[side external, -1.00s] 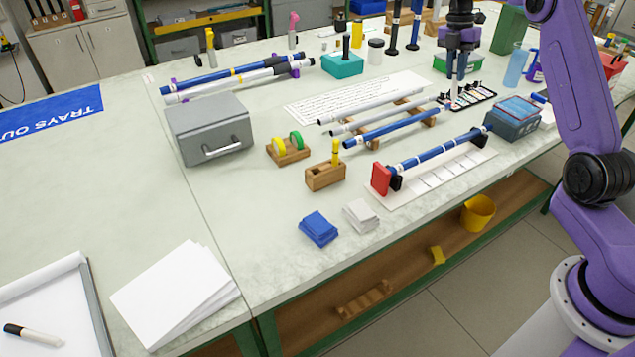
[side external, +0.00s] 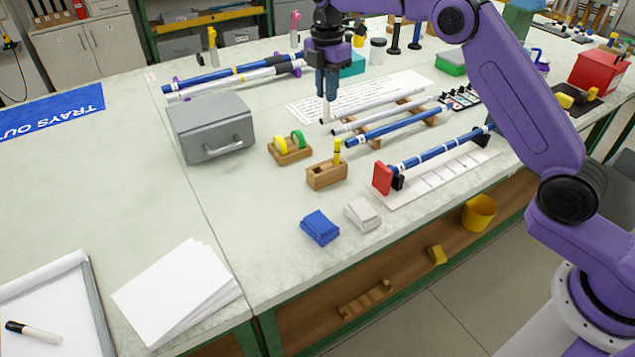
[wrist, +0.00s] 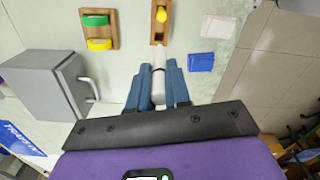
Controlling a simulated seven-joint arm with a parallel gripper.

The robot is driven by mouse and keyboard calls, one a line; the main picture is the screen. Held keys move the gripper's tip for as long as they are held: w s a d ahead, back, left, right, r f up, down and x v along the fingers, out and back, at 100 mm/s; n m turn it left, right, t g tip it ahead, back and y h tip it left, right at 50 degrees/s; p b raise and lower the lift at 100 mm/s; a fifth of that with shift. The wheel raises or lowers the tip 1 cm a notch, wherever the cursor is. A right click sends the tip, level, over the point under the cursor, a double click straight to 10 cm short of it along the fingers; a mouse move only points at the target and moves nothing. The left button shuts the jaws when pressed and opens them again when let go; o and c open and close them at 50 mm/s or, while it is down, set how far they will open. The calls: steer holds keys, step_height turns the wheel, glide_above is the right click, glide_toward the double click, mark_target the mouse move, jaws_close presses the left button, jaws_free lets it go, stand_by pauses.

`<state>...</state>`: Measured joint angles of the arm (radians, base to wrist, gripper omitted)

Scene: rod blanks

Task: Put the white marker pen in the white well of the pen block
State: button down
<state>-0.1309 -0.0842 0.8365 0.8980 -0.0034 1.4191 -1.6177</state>
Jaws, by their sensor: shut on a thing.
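My gripper (side external: 327,97) is shut on a white marker pen (side external: 325,112), held upright above the table; its lower end shows below the fingers. In the wrist view the pen (wrist: 158,82) is a white cylinder between the blue fingers of my gripper (wrist: 158,68). The wooden pen block (side external: 326,177) stands on the table, nearer the front edge than my gripper and apart from the pen. A yellow pen (side external: 337,151) stands upright in one end of the block. In the wrist view the block (wrist: 154,38) lies just beyond the pen's tip; the well colours cannot be told.
A wooden holder with yellow and green rings (side external: 291,153) stands left of the block, with a grey drawer box (side external: 211,128) beyond. Blue (side external: 319,228) and white (side external: 362,214) stacks lie in front. Long rods on a rack (side external: 400,128) lie right of my gripper.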

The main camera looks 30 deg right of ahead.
steer(key=shift+s+a+f, duration=0.1)
steer(key=shift+a+f, duration=0.35)
steer(key=shift+f, duration=2.45)
steer(key=shift+a+f, duration=0.45)
steer(key=shift+f, duration=2.5)
steer(key=shift+s+a+f, duration=0.1)
steer(key=shift+a+f, duration=0.35)
steer(key=shift+f, duration=2.45)
steer(key=shift+f, duration=0.15)
steer(key=c, duration=1.1)
jaws_free()
step_height(320, 180, up, 12)
steer(key=shift+r, duration=0.2)
